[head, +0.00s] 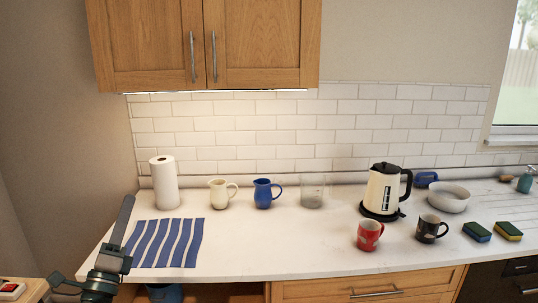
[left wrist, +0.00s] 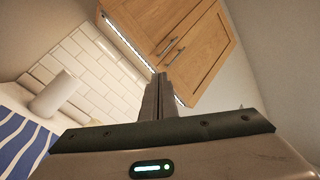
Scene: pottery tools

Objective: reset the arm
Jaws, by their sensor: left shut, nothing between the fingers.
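My left gripper (head: 123,220) stands upright at the left end of the counter, in front of the striped cloth's left edge. Its fingers are shut with nothing between them. In the left wrist view the closed fingers (left wrist: 160,97) point up toward the wall cabinet (left wrist: 185,50). No object touches the fingers. My right gripper is in neither view.
The counter (head: 290,245) holds a blue-striped cloth (head: 166,243), paper towel roll (head: 164,183), cream pitcher (head: 219,193), blue pitcher (head: 263,194), glass beaker (head: 311,196), kettle (head: 382,189), red mug (head: 368,236), dark mug (head: 430,229), white bowl (head: 449,197) and sponges (head: 477,231). The front middle is clear.

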